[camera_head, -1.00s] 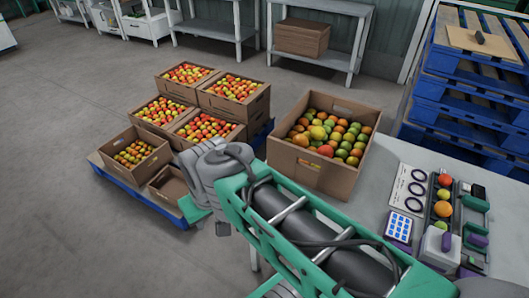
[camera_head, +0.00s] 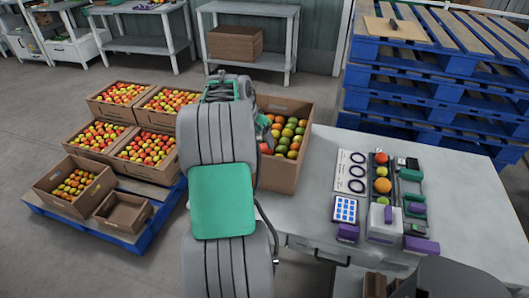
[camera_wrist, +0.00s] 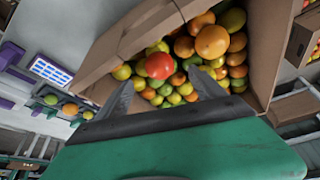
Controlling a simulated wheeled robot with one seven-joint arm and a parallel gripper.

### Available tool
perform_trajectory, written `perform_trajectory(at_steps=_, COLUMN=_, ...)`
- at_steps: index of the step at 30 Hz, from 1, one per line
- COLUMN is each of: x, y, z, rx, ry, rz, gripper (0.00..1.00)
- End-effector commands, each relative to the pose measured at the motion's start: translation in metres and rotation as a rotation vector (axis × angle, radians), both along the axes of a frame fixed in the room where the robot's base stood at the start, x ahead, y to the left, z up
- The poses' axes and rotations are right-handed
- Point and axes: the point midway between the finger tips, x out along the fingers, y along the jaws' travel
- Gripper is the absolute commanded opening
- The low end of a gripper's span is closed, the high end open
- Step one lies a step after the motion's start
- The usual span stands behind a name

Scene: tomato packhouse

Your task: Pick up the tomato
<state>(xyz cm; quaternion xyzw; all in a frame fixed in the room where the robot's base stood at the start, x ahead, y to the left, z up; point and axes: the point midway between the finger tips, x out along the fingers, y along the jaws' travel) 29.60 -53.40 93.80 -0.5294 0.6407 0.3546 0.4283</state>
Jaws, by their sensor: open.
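A cardboard box (camera_head: 278,176) on the grey table holds many tomatoes (camera_head: 288,138) in red, orange, yellow and green. The wrist view looks into this box (camera_wrist: 261,62). A red tomato (camera_wrist: 159,66) stands out there, just beyond and between the fingertips, with orange ones (camera_wrist: 211,41) to its right. My gripper (camera_wrist: 163,88) is open, its two grey fingers pointing at the tomatoes, with nothing seen between them. In the head view my arm covers the box's left part and most of my gripper. I cannot tell whether a fingertip touches a tomato.
The table (camera_head: 315,205) also holds a sheet with black rings (camera_head: 357,172), a blue keypad (camera_head: 345,209) and a rack with several tomatoes (camera_head: 382,185). Crates of small tomatoes (camera_head: 148,178) stand on a blue pallet at left. Stacked blue pallets (camera_head: 430,80) stand behind the table.

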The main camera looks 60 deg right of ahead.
Motion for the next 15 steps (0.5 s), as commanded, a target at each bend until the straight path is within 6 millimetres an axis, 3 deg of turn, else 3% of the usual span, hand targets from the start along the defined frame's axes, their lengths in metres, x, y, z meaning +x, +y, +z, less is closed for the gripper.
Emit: perform_trajectory(at_steps=15, x=-0.008, y=-0.029, z=-0.068, rx=0.0, ry=0.0, rz=-0.003, gripper=0.79)
